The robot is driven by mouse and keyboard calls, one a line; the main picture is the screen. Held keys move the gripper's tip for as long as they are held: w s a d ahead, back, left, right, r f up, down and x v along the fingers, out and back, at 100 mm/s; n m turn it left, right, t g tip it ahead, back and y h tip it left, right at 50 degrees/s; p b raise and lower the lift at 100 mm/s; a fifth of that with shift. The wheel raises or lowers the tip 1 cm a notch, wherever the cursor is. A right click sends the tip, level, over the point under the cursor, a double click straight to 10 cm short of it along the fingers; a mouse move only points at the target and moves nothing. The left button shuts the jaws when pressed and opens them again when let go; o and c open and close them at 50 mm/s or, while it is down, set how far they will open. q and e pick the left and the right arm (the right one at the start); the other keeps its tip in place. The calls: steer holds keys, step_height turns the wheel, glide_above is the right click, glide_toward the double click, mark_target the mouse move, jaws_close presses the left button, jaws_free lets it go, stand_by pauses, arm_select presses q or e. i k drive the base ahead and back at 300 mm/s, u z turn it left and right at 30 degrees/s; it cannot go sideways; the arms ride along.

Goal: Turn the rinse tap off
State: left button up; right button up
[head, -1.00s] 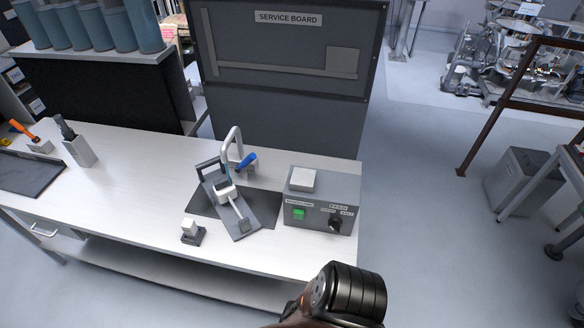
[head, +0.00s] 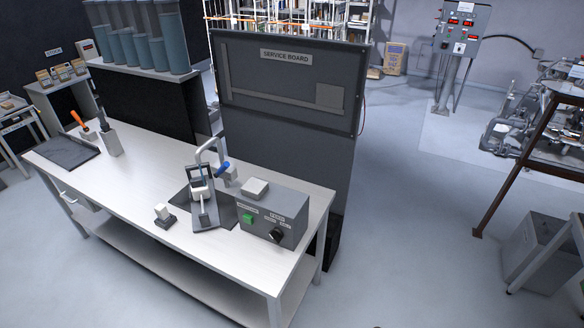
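The rinse tap (head: 209,147) is a grey curved spout at the back of the white bench, in front of the service board. Its blue lever (head: 222,168) points off to one side near the tap's base. A grey tilted stand (head: 204,210) with a white block on it is in front of the tap and partly hides it. Neither of my grippers is in view.
A grey control box (head: 274,214) with a green button and black knob stands right of the tap. A small white-topped block (head: 163,213) sits near the bench's (head: 135,180) front edge. The service board (head: 285,100) rises behind.

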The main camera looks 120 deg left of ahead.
mark_target(224, 168)
steer(key=u, duration=1.6)
